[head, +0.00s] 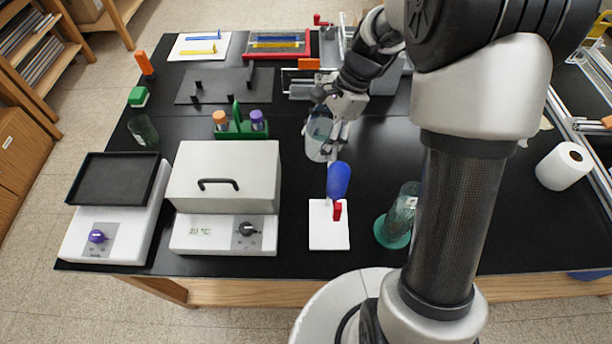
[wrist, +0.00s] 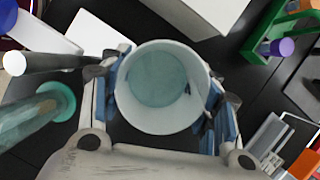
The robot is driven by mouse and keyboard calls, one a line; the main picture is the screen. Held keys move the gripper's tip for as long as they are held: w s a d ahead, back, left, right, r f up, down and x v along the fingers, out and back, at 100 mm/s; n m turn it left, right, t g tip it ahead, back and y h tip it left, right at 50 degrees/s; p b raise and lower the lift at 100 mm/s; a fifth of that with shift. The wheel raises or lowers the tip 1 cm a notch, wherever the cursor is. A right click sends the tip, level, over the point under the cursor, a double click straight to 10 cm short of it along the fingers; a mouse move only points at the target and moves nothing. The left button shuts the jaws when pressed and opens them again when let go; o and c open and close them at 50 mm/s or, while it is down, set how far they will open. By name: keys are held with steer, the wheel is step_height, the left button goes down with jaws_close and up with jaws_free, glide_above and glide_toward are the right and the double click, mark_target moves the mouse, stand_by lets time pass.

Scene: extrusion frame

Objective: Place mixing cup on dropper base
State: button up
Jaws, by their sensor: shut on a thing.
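The mixing cup (head: 317,140), clear and bluish, is in my gripper (head: 338,138) above the black bench. In the wrist view the cup (wrist: 163,88) sits between both fingers of my gripper (wrist: 166,98), its round open rim facing the camera. The pads touch its sides, and it looks empty. The dropper base (head: 328,238) is a white square plate near the front bench edge, with a blue bulb (head: 339,180) and a red clip (head: 337,211) above it. It lies in front of the cup, apart from it. A white plate also shows at upper left in the wrist view (wrist: 97,36).
A glass cylinder on a green foot (head: 393,240) stands right of the base. A white heater box (head: 224,178) is to its left. A green rack (head: 239,131) with capped bottles is behind. A paper roll (head: 563,166) lies at right.

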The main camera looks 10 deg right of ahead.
step_height(320, 180, down, 15)
steer(key=b, duration=0.4)
steer(key=o, duration=0.9)
steer(key=shift+f, duration=0.1)
